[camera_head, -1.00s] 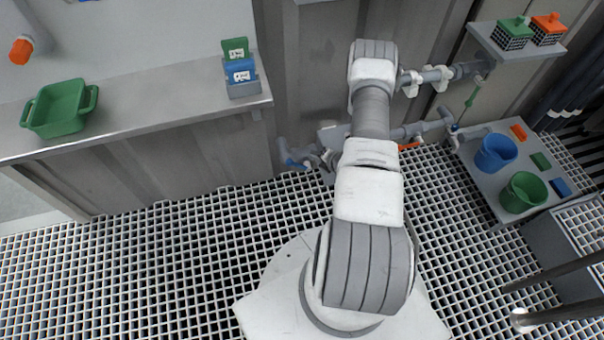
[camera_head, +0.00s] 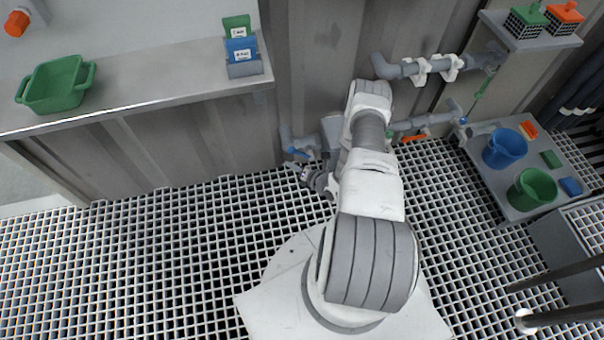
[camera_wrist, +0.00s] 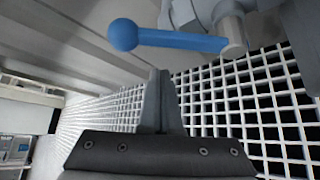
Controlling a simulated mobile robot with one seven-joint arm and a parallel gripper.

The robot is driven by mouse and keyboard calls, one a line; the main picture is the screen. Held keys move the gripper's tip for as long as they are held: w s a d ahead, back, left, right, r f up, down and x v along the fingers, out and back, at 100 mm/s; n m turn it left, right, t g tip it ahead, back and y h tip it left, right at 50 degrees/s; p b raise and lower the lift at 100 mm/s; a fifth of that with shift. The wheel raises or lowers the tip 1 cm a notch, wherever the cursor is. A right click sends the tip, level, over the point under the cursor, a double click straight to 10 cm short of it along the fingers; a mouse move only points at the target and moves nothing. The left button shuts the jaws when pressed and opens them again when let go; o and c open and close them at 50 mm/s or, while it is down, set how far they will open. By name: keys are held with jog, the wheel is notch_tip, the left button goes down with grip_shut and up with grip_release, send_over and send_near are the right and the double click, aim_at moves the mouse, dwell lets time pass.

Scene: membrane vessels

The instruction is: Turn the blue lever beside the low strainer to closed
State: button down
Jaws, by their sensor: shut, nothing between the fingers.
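The blue lever (camera_wrist: 175,38) lies across the upper part of the wrist view, with a round knob at its left end and a metal pivot (camera_wrist: 233,30) at its right. In the head view the blue lever (camera_head: 299,153) is small, on the low grey pipework (camera_head: 286,137) by the wall. My gripper (camera_wrist: 160,75) is shut and empty, its fingertips just below the lever in the wrist picture; I cannot tell whether they touch. In the head view my gripper (camera_head: 295,170) is close by the lever. My arm hides part of the pipework, and the strainer is not clearly seen.
An orange lever (camera_head: 414,137) and a green lever (camera_head: 482,89) sit on pipes to the right. A counter (camera_head: 150,110) with a green tub (camera_head: 57,84) stands left. A low shelf (camera_head: 482,150) holds a blue bucket (camera_head: 504,148) and green bucket (camera_head: 531,189). The grating floor is clear at left.

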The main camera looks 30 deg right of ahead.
aim_at(301, 154)
jog(key=shift+d+r, duration=1.25)
jog(key=shift+d, duration=0.05)
jog(key=shift+r, duration=0.1)
